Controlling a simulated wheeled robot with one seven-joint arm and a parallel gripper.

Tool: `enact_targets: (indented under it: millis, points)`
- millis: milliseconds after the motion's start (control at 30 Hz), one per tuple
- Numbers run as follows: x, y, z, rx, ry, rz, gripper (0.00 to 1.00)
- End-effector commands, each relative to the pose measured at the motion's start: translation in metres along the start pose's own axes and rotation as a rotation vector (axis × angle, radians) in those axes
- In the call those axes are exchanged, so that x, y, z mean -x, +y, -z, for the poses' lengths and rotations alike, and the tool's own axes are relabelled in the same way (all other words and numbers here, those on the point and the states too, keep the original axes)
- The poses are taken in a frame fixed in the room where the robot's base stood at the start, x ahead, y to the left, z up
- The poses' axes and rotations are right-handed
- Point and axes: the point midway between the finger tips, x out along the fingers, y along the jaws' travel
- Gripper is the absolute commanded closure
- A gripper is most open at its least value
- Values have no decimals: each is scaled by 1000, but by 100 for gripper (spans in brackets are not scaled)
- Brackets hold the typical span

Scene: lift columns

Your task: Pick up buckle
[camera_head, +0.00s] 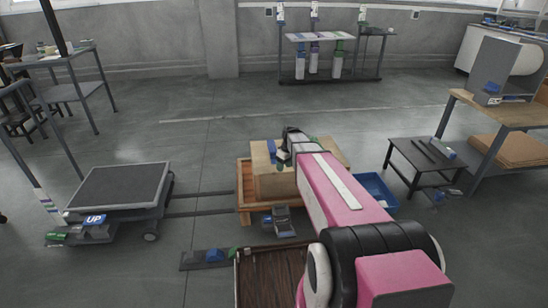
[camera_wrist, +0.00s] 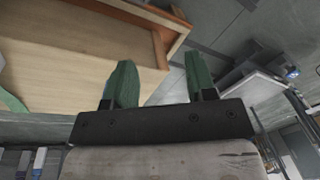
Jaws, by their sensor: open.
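No object can be identified for certain as the buckle in either view. A small blue item (camera_head: 271,151) lies on the light wooden box (camera_head: 266,181) in the head view, but its shape is too small to tell. My gripper (camera_wrist: 158,66) is open, with two green fingers apart and nothing between them in the wrist view. The wooden box also shows in the wrist view (camera_wrist: 75,60), beyond the fingers on the left. In the head view my pink arm reaches over the box and hides much of its right part.
A dark-topped lift platform (camera_head: 120,187) is at left. A grey device (camera_head: 279,222) sits in front. Open floor lies behind.

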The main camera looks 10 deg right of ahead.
Motion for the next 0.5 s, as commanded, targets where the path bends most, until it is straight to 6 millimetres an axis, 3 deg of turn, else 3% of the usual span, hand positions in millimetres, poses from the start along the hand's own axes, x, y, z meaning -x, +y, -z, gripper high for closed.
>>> enact_targets:
  millis: [33, 100, 300, 500]
  points:
    - [-7, 30, 32, 71, 12, 15, 49]
    - [-12, 57, 61, 183, 32, 36, 49]
    - [-19, 137, 140, 504, 103, 78, 49]
    - [-21, 199, 200, 772, 176, 95, 49]
